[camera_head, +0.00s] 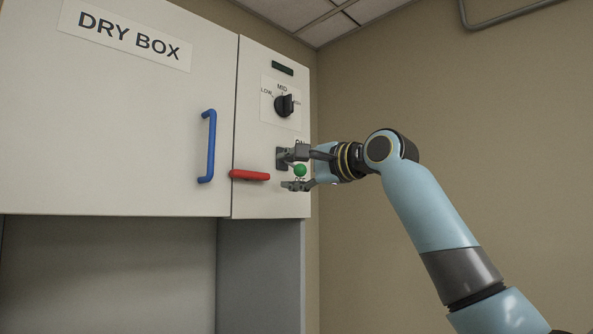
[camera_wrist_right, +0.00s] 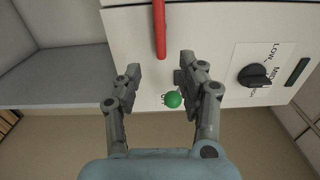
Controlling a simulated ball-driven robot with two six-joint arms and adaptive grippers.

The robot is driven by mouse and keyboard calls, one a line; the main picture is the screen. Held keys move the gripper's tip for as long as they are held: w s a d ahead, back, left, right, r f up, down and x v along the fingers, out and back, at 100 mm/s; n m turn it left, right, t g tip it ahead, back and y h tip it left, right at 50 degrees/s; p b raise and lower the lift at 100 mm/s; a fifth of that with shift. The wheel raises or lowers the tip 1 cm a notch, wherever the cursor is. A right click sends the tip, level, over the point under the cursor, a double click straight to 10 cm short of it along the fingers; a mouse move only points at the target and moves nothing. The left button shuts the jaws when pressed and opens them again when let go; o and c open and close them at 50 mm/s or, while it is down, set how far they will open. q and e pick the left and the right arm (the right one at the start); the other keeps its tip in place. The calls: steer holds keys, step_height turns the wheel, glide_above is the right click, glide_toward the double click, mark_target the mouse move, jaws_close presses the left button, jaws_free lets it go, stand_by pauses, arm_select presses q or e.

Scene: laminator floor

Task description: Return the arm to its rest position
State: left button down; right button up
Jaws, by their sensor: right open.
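My right arm (camera_head: 425,205) comes in from the lower right in the head view. Its right gripper (camera_head: 295,169) is open at the cabinet's control panel, with its fingers above and below a green ball-shaped knob (camera_head: 299,171). In the right wrist view the open gripper (camera_wrist_right: 155,85) has the green knob (camera_wrist_right: 173,99) between its fingers, nearer the right finger. I cannot tell whether a finger touches the knob. My left gripper is not in view.
The white dry box (camera_head: 120,120) has a blue door handle (camera_head: 208,146). Its panel (camera_head: 245,120) carries a black dial (camera_head: 285,105) and a red lever (camera_head: 250,175) just left of my gripper. Open room lies right of the cabinet, before the beige wall (camera_head: 480,110).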

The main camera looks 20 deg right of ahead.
steer(key=shift+s+d, duration=0.2)
steer(key=shift+s, duration=0.5)
